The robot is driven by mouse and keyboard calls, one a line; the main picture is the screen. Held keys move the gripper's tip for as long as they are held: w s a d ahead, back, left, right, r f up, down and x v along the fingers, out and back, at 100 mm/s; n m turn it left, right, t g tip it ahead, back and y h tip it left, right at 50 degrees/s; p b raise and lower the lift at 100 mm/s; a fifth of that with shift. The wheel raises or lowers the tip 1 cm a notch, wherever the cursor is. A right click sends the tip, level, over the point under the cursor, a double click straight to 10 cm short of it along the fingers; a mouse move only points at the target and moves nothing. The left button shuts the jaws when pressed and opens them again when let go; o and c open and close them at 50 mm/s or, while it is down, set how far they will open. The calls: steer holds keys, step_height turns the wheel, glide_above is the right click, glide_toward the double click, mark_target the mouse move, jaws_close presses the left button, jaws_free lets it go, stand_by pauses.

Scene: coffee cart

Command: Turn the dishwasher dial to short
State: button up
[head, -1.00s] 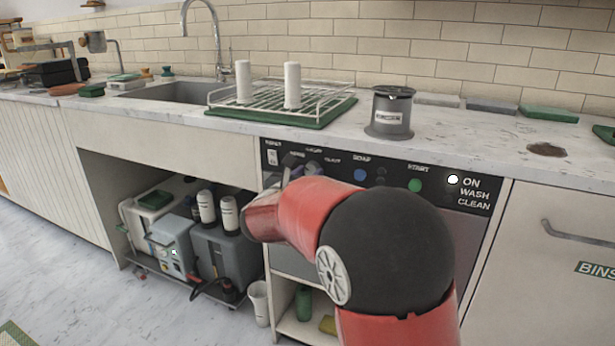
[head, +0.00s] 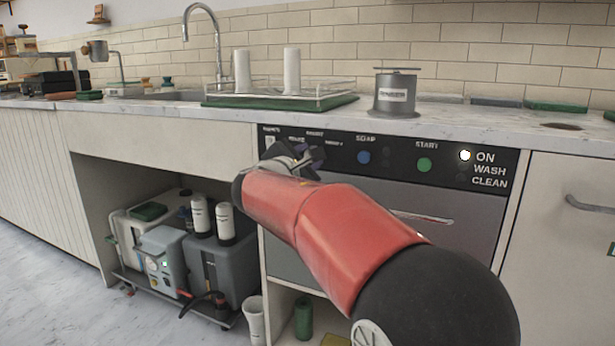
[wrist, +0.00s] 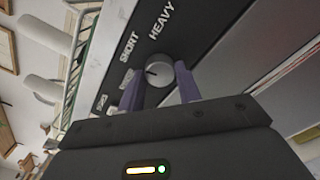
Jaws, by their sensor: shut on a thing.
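The dishwasher's black control panel (head: 390,158) runs under the counter. Its grey round dial (wrist: 159,73) shows in the wrist view between the two purple fingers of my gripper (wrist: 160,88), which is shut on it. The label SHORT (wrist: 129,47) is at the dial's upper left and HEAVY (wrist: 167,20) is above it. Another label beside the left finger is partly covered. A small dark mark on the dial's left side seems to face that label. In the head view my gripper (head: 300,157) is at the panel's left end and hides the dial.
A blue SOAP button (head: 363,157), a green START button (head: 424,165) and a lit ON lamp (head: 465,155) are farther right. A dish rack (head: 325,90) and a grey canister (head: 397,95) stand on the counter above. Machines fill the open bay at lower left.

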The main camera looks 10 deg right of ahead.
steer(key=shift+f+m+b, duration=0.15)
steer(key=shift+m+b, duration=0.95)
steer(key=shift+b, duration=0.1)
steer(key=o, duration=1)
steer(key=v, duration=0.7)
steer(key=shift+s+a, duration=0.25)
steer(key=shift+s, duration=0.05)
